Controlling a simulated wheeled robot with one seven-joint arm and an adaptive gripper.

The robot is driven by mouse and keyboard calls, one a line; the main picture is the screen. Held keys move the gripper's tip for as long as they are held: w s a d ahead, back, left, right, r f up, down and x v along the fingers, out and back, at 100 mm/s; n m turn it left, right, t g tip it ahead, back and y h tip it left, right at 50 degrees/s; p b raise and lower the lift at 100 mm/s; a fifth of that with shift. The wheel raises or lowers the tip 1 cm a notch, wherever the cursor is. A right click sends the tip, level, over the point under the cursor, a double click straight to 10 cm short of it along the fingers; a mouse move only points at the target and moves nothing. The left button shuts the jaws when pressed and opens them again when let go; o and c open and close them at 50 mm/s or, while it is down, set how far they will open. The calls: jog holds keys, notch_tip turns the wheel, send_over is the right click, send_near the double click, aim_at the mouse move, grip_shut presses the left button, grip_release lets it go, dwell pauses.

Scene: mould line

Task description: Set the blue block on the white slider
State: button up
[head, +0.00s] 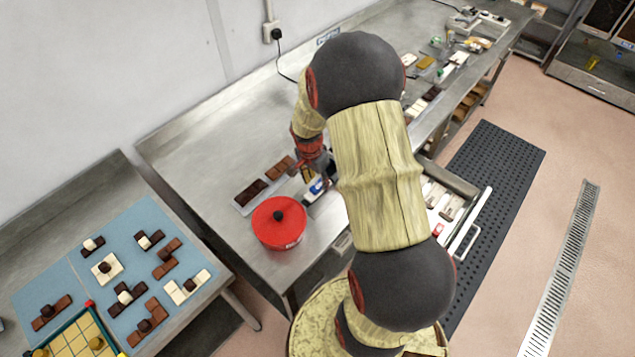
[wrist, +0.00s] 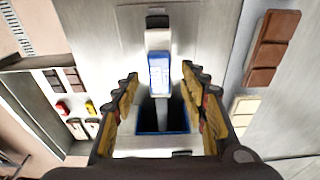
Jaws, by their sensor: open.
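The blue block (wrist: 158,72), with a pale patch on its face, shows in the wrist view between and just beyond my fingertips. In the head view the blue block (head: 315,187) is small, on the steel bench right of the red pot. A white piece (wrist: 158,40), perhaps the white slider, lies in line with the block at its far end, with a black part beyond it. A dark opening with a blue rim is at the near end. My gripper (wrist: 160,82) is open, its fingers on either side of the block; I cannot tell whether they touch it.
The red lidded pot (head: 280,224) stands close by on the bench. Chocolate bars (wrist: 272,48) lie to the right in the wrist view. An open drawer (head: 462,190) with several small items juts out on the right. A blue mat (head: 128,275) with chocolate pieces lies on the left table.

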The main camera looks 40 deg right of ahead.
notch_tip(320, 180, up, 11)
jog(key=a, duration=0.1)
jog(key=shift+a+f, duration=0.15)
jog(key=shift+a, duration=0.15)
jog(key=shift+s, duration=0.1)
jog(key=s+a+r+n+t+b, duration=0.1)
jog(key=s+a+r+n+b, duration=0.2)
jog(key=a, duration=0.5)
jog(key=s+a+r+n+t+y+b, duration=0.1)
jog(key=s+a+r+n+t+b, duration=0.1)
jog(key=s+a+r+n, duration=0.3)
jog(key=s+a+r+n+t+b, duration=0.2)
jog(key=s+a+r+n+b, duration=0.2)
jog(key=a+n, duration=0.5)
jog(key=s+a, duration=0.2)
jog(key=a, duration=0.1)
jog(key=shift+r+y, duration=0.15)
jog(key=shift+y, duration=0.25)
jog(key=shift+s, duration=0.1)
jog(key=shift+c, duration=0.9)
